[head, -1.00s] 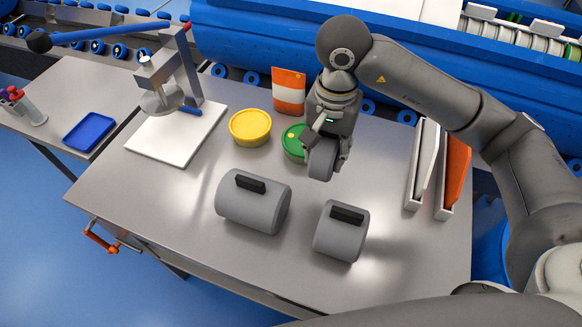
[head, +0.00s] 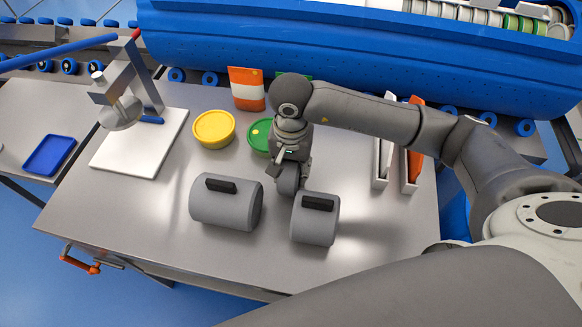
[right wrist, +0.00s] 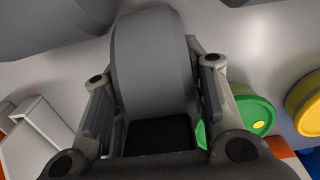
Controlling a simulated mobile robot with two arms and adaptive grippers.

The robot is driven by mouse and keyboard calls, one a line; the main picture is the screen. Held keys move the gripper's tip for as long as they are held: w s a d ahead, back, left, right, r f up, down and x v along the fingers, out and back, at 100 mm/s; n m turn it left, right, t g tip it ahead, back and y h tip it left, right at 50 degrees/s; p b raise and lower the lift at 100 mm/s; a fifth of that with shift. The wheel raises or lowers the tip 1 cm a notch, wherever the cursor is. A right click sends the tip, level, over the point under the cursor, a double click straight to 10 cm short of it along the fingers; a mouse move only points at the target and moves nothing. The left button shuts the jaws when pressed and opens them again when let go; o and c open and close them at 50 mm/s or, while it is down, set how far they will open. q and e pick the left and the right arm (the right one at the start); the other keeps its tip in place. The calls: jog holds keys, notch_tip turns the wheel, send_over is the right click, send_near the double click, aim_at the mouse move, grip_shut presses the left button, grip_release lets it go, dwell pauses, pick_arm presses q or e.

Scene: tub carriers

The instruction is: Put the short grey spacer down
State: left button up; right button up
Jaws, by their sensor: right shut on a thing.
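The short grey spacer (head: 288,180) is a narrow grey cylinder held under my right gripper (head: 289,164). In the right wrist view, the spacer (right wrist: 150,62) sits between the two fingers of the right gripper (right wrist: 155,100), with a black part of it between the jaws. The right gripper is shut on it. The spacer is low over the steel table (head: 140,215), just behind the right-hand grey cylinder; I cannot tell whether it touches the table. My left gripper is not in view.
Two larger grey cylinders with black handles, a left one (head: 226,207) and a right one (head: 315,222), lie in front. A green-lidded tub (head: 259,136) and yellow tub (head: 214,128) stand behind. White holders (head: 381,172) stand to the right. The table's front left is clear.

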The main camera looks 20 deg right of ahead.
jog(key=shift+f, duration=0.15)
jog(key=o, duration=1.1)
